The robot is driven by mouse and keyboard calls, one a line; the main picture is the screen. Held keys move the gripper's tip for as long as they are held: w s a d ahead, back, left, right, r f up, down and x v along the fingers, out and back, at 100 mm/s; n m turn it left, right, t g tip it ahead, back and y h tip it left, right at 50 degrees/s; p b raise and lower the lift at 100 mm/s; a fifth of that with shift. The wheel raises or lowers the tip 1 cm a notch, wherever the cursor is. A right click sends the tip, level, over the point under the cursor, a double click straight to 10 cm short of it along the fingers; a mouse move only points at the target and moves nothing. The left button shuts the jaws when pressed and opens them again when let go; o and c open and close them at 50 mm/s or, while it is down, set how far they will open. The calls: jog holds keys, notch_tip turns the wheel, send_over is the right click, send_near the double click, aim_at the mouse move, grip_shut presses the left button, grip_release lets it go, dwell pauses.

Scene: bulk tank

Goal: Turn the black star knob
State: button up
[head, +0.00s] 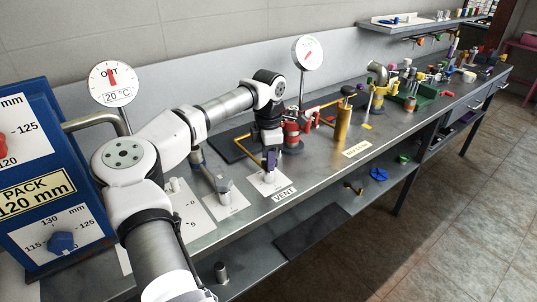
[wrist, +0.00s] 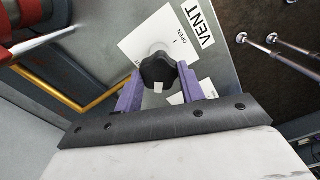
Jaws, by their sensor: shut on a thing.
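The black star knob (wrist: 158,70) stands on a white plate (wrist: 150,36) marked OPEN, beside a VENT label (wrist: 198,22). A white mark shows on the knob's near side. My gripper (wrist: 159,88) has a purple finger on each side of the knob and is shut on it. In the head view my gripper (head: 270,160) points down over the VENT plate (head: 258,187). There the knob is mostly hidden by the fingers, and a pale stem shows below them.
A red valve (head: 291,134) and a yellow pipe (head: 240,146) are close behind my gripper. A brass cylinder (head: 342,122) stands to the right. Two round gauges stand at the back.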

jog(key=m, duration=0.5)
jog(key=shift+r+m+p, duration=0.1)
jog(key=shift+m+p, duration=0.2)
jog(key=shift+p, duration=0.1)
jog(key=shift+w+m, duration=0.1)
jog(key=shift+m, duration=2.1)
jog(key=o, duration=1)
notch_tip(320, 180, up, 14)
jog(key=shift+f+b, duration=0.15)
jog(key=shift+b, duration=0.75)
jog(key=shift+d, duration=0.15)
